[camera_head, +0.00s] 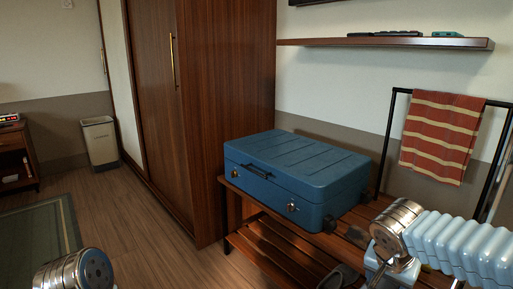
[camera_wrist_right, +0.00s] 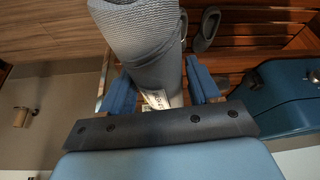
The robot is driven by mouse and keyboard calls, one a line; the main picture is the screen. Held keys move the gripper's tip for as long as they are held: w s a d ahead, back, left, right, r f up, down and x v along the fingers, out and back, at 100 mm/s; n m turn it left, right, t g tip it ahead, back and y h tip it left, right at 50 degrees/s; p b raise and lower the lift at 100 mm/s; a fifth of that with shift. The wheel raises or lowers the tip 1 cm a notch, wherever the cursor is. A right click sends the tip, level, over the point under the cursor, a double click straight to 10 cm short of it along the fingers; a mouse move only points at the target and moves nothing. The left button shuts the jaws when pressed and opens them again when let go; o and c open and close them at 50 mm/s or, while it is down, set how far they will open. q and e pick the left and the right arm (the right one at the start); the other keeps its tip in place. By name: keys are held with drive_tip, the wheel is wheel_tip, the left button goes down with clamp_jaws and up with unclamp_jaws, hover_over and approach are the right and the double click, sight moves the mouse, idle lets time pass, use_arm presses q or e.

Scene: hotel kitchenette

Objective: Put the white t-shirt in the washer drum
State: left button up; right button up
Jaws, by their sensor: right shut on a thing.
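No white t-shirt and no washer drum show in either view. My right gripper (camera_wrist_right: 161,90) shows in the right wrist view, its two blue fingers shut on a grey thing (camera_wrist_right: 145,35). The held thing is rounded, with a textured surface and a small white and yellow label near the fingers. It resembles a slipper, but I cannot tell for sure. My right gripper is outside the head view, where only part of that arm shows at lower right. My left gripper is not in view; only a metal joint of that arm shows at the bottom left.
A blue suitcase (camera_head: 295,172) lies on a slatted wooden bench (camera_head: 370,218). Dark footwear (camera_head: 338,277) is below it; a grey slipper (camera_wrist_right: 206,30) shows beyond the held thing. A striped towel (camera_head: 440,137) hangs on a black rail.

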drive_tip(key=w+a+f+n+t+y+p, duration=0.1)
drive_tip(key=w+a+f+n+y+p, duration=0.2)
drive_tip(key=f, duration=0.4)
drive_tip(key=w+a+f+n+p, duration=0.1)
drive_tip(key=w+a+f+n, duration=0.3)
drive_tip(key=f, duration=0.4)
drive_tip(key=s+f+n, duration=0.1)
drive_tip(key=s+f, duration=0.3)
drive_tip(key=s, duration=0.1)
drive_tip(key=shift+a+f, duration=0.2)
drive_tip(key=shift+f, duration=0.2)
drive_tip(key=shift+s, duration=0.1)
